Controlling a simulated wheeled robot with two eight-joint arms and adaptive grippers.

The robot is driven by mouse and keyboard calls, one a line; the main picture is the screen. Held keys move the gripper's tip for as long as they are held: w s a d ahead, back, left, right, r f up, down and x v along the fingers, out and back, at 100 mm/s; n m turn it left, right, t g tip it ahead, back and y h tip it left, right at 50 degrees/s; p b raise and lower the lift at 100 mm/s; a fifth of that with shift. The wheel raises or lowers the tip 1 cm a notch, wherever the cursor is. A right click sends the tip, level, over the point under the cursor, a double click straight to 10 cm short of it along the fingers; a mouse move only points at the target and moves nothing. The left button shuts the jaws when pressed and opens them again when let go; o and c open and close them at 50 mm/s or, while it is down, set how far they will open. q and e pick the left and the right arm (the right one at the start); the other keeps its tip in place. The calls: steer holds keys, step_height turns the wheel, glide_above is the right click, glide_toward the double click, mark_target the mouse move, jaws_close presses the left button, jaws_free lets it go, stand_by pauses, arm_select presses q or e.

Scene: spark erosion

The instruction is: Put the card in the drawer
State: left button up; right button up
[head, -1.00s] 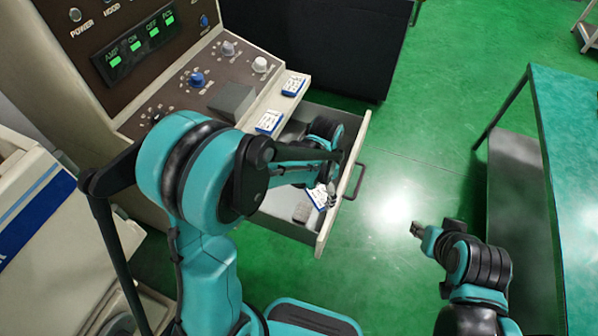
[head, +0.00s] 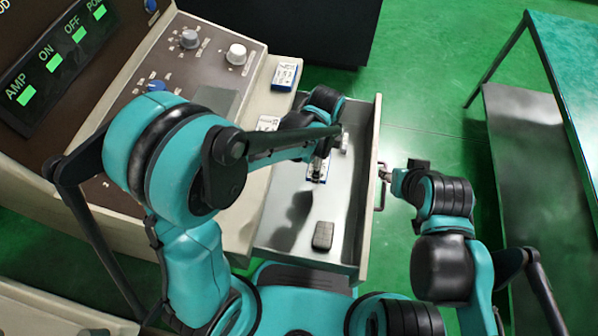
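The drawer (head: 361,215) of the console stands open, with its grey floor in view. A small blue-and-white card (head: 316,171) is inside the drawer's outline, at the fingertips of my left gripper (head: 319,165). The gripper points down and its narrow fingers appear closed on the card; a shadow lies on the drawer floor beside it. My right gripper (head: 385,173) is at the drawer's handle (head: 380,188), outside the front panel. Its fingers are small here, and I cannot tell whether they grip the handle.
A dark grey block (head: 323,236) and a small pale item (head: 344,143) are in the drawer. Similar cards lie on the console ledge (head: 286,73), one partly behind my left arm (head: 268,123). A green-topped table (head: 565,60) stands at right. Green floor lies between.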

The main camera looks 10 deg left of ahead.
arm_select(q)
step_height(320, 180, down, 10)
steer(key=b, duration=0.4)
steer(key=shift+w, duration=0.1)
steer(key=shift+a, duration=0.1)
steer(key=o, duration=0.8)
steer(key=shift+f, duration=0.15)
steer(key=shift+c, duration=0.2)
steer(key=shift+o, duration=1.4)
steer(key=shift+r, duration=0.35)
step_height(320, 180, up, 12)
steer(key=p, duration=0.5)
steer(key=shift+f, duration=0.1)
